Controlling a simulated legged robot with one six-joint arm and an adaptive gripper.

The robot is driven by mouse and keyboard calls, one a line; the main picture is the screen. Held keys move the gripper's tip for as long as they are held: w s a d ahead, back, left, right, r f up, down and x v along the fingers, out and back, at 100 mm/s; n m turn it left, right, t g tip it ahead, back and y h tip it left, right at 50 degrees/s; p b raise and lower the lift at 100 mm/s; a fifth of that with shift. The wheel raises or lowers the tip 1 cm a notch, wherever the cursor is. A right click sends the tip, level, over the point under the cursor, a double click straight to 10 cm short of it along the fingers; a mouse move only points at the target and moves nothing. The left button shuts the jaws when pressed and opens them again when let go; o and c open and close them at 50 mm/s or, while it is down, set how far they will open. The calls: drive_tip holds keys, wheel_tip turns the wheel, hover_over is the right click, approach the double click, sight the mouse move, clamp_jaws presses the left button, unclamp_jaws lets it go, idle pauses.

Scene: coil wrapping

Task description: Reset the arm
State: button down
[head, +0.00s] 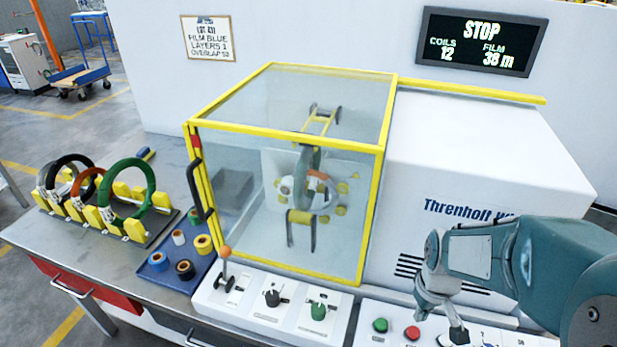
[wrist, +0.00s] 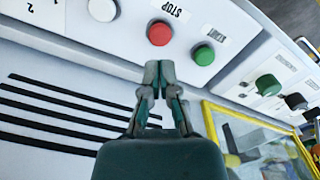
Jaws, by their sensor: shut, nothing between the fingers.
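My arm (head: 500,250) reaches in from the right over the control panel in the head view. My gripper (wrist: 160,72) is shut and empty in the wrist view, its tips close to the red stop button (wrist: 160,32). In the head view my gripper (head: 455,332) points down just right of the red button (head: 412,332). Contact with the panel cannot be told. The green button (wrist: 204,54) sits beside the red one.
A yellow-framed clear guard (head: 285,170) with a black handle encloses a coil on the wrapping machine. A control box with a lever and knobs (head: 270,298) stands in front. Coils on a rack (head: 130,190) and a blue tray of rolls (head: 165,275) are at left. The display (head: 480,42) reads STOP.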

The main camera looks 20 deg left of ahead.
drive_tip(key=shift+r, duration=0.2)
drive_tip(key=shift+r, duration=0.25)
drive_tip(key=s+d+r+m+t, duration=0.2)
drive_tip(key=s+r, duration=0.4)
drive_tip(key=r, duration=0.2)
drive_tip(key=s+d+r+m+t, duration=0.1)
drive_tip(key=s+r+m+t, duration=0.2)
drive_tip(key=s+r, duration=0.3)
wheel_tip(320, 180, up, 2)
drive_tip(key=shift+s+d+r+m+t, duration=0.25)
drive_tip(key=shift+d+m+t, duration=0.05)
drive_tip(key=shift+d, duration=0.1)
idle(3.7)
